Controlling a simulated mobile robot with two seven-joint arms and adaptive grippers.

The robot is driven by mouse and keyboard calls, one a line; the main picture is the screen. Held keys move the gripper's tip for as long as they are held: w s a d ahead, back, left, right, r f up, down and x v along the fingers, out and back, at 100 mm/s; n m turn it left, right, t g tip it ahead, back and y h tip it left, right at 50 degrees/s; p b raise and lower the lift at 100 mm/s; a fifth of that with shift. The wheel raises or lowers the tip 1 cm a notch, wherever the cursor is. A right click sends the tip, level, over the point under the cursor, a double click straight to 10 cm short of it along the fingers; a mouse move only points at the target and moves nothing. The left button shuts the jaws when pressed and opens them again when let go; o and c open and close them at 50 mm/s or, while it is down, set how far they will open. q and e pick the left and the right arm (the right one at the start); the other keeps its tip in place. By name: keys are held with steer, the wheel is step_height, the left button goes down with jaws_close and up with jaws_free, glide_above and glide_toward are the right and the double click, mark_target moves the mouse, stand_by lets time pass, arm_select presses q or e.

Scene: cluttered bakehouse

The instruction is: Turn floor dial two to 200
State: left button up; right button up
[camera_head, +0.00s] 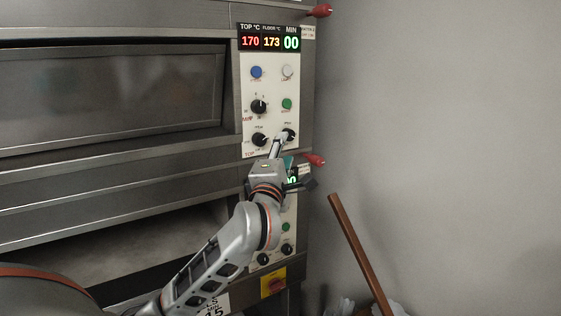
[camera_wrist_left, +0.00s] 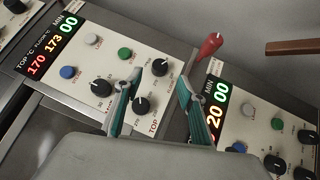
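The upper control panel (camera_head: 271,90) on the oven front reads TOP 170, FLOOR 173, MIN 00. Its lower right black dial (camera_head: 288,134) is partly covered by my left gripper (camera_head: 281,145) in the head view. In the left wrist view, this dial (camera_wrist_left: 160,68) lies between the two teal-padded fingertips of my left gripper (camera_wrist_left: 160,72), with a gap visible on both sides. The lower left dial, marked TOP (camera_wrist_left: 141,104), is just beside it. The gripper is open; whether either finger touches the dial cannot be told. My right gripper is not in view.
A third black dial (camera_head: 258,106) sits higher on the panel, with a blue button (camera_head: 256,72) and a green button (camera_head: 287,104). Red-tipped handles (camera_head: 315,160) stick out at the oven's right edge. A lower panel (camera_wrist_left: 262,125) is partly hidden. A wooden pole (camera_head: 358,252) leans at right.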

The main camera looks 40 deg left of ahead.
arm_select(q)
steer(key=v, duration=0.5)
steer(key=shift+a+f, duration=0.1)
stand_by(0.4)
